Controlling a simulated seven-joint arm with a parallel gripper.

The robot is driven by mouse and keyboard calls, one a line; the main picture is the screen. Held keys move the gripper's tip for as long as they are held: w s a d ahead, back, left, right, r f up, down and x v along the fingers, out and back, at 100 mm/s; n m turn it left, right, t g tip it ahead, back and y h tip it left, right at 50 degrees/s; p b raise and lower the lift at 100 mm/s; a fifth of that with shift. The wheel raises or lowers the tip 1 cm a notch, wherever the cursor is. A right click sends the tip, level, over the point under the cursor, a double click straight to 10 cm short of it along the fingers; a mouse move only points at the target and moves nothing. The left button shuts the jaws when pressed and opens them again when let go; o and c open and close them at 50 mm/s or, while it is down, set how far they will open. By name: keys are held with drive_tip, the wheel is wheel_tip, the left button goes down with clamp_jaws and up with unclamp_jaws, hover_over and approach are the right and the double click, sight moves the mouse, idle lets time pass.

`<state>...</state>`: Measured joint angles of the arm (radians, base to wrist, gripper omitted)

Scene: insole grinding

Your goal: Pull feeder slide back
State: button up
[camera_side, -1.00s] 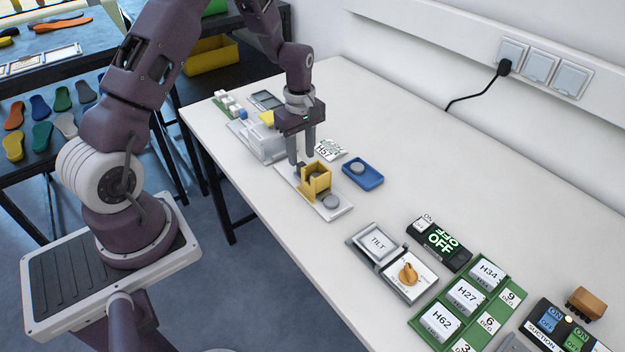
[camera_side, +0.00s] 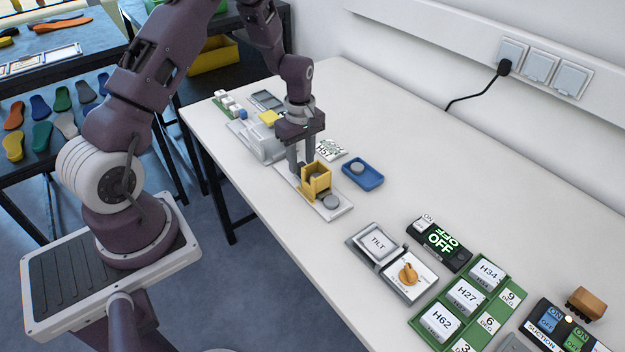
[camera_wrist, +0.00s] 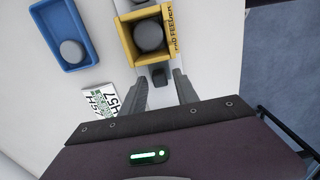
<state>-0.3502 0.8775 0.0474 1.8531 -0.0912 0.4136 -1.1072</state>
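The pad feeder is a yellow open-topped box (camera_side: 316,181) on a pale base strip (camera_side: 341,212). A grey round pad shows inside the box in the wrist view (camera_wrist: 149,36). Another grey disc (camera_side: 331,202) lies on the strip's near end. A small dark block (camera_wrist: 160,76), apparently the slide's handle, sits beside the box on the side towards my gripper. My gripper (camera_side: 301,168) points down behind the box in the side view. In the wrist view its fingers (camera_wrist: 160,88) are apart, one on each side of the dark block, with visible gaps. Contact is not visible.
A blue tray (camera_side: 376,180) with a grey disc stands right of the feeder. A white H57 card (camera_side: 328,151) lies close to my fingers. A grey machine (camera_side: 262,143) stands behind. The TILT panel (camera_side: 377,241) is nearer; the table between is clear.

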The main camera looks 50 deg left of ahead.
drive_tip(key=shift+f, duration=1.35)
drive_tip(key=shift+r, duration=0.1)
drive_tip(key=c, duration=0.6)
drive_tip(key=shift+a, duration=3.05)
drive_tip(key=shift+c, duration=0.2)
drive_tip(key=o, duration=0.6)
drive_tip(key=shift+o, duration=0.2)
drive_tip(key=shift+r, duration=0.1)
wheel_tip(320, 180, up, 7)
